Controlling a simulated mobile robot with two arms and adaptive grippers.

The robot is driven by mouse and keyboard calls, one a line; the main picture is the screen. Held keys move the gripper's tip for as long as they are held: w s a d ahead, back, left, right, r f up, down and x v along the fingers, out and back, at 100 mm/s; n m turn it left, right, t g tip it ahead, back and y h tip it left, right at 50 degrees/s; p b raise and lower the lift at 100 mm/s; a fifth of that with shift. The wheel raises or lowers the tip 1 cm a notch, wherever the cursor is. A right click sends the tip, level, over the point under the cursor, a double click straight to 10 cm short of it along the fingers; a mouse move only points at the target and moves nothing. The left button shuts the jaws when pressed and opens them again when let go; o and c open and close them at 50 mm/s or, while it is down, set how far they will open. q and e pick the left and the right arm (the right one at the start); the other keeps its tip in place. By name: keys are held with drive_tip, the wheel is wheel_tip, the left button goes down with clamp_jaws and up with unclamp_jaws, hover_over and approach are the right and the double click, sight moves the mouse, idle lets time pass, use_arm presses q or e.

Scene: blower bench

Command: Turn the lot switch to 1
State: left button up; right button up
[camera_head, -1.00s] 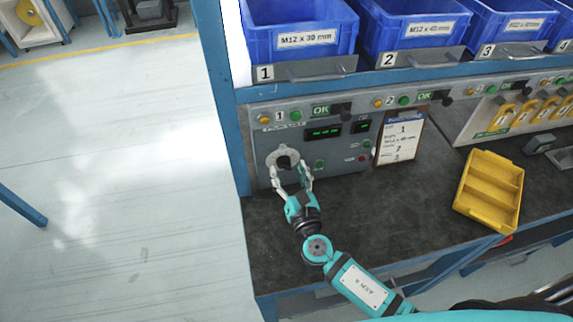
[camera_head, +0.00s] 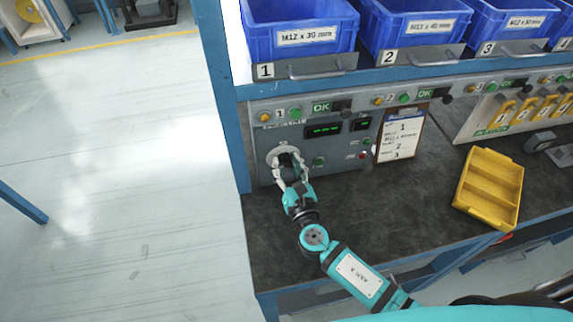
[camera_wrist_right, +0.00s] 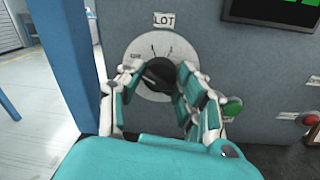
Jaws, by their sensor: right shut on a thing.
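The lot switch (camera_wrist_right: 160,74) is a black knob on a pale round dial under a LOT label (camera_wrist_right: 164,19) in the right wrist view. In the head view its dial (camera_head: 272,156) sits at the left of the grey control panel. My right gripper (camera_head: 289,164) is at the switch, its fingers shut on the knob from both sides; it also shows in the right wrist view (camera_wrist_right: 158,76). The fingers partly cover the dial, and I cannot read the setting. My left gripper is not in view.
A green button (camera_wrist_right: 232,106) and a red button (camera_wrist_right: 310,118) are right of the switch. A clipboard (camera_head: 402,137) leans at the panel's right. A yellow tray (camera_head: 490,189) lies on the dark bench (camera_head: 350,225). Blue bins (camera_head: 300,22) stand above.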

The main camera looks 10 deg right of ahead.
drive_tip(key=shift+f+m+b, duration=0.15)
drive_tip(key=shift+m+b, duration=0.45)
drive_tip(key=shift+b, duration=0.25)
drive_tip(key=shift+f+m+b, duration=0.1)
drive_tip(key=shift+m+b, duration=1.05)
drive_tip(key=shift+m, duration=0.05)
drive_tip(key=shift+m+b, duration=1)
drive_tip(key=shift+m, duration=0.1)
drive_tip(key=shift+d+m+t+b, duration=0.1)
drive_tip(key=shift+m+t+b, duration=0.2)
drive_tip(key=shift+m+b, duration=0.65)
drive_tip(key=shift+m, duration=0.25)
drive_tip(key=o, duration=1.1)
drive_tip(key=shift+r, duration=0.2)
drive_tip(key=shift+o, duration=0.2)
